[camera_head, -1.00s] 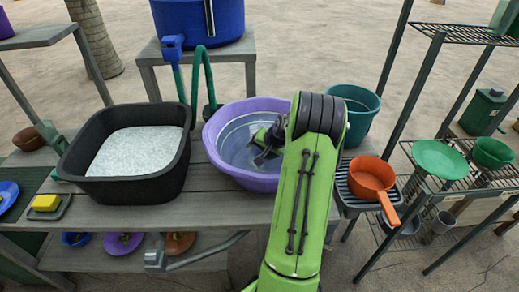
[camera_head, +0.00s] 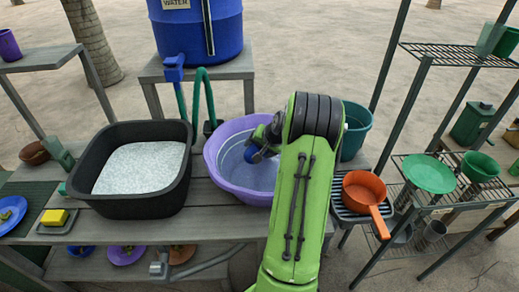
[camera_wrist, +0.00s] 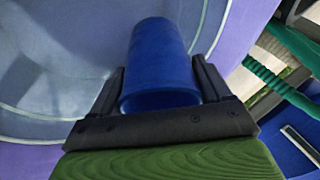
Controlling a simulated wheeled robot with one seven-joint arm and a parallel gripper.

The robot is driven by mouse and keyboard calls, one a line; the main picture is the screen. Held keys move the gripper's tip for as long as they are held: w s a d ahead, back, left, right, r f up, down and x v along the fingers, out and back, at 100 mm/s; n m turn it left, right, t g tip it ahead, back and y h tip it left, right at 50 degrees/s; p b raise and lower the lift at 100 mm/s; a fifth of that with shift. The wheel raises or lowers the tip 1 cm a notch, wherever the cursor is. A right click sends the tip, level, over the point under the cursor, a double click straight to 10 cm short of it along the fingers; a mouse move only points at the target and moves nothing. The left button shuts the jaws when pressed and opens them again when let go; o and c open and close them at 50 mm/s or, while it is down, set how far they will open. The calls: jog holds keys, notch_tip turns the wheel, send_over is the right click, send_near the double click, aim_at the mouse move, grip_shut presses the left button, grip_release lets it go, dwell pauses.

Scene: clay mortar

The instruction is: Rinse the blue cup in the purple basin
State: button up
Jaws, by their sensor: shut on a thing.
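The purple basin (camera_head: 226,172) stands on the grey wooden counter and holds clear water. My gripper (camera_wrist: 160,88) is shut on the blue cup (camera_wrist: 158,62), with one finger on each side of it. The cup also shows as a small blue patch in the head view (camera_head: 254,154), over the basin; my arm hides most of the gripper there. In the wrist view the cup lies against the basin's pale inside. I cannot tell whether it touches the water.
A black tub (camera_head: 118,204) with white, foamy content stands left of the basin. A teal bucket (camera_head: 356,128) and an orange pan (camera_head: 363,190) are to the right. A blue water barrel (camera_head: 190,28) with a green hose (camera_head: 205,92) stands behind. A yellow sponge (camera_head: 54,217) lies far left.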

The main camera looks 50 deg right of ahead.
notch_tip(320, 180, up, 11)
jog(key=p, duration=0.8)
jog(key=shift+r, duration=0.1)
dwell(0.5)
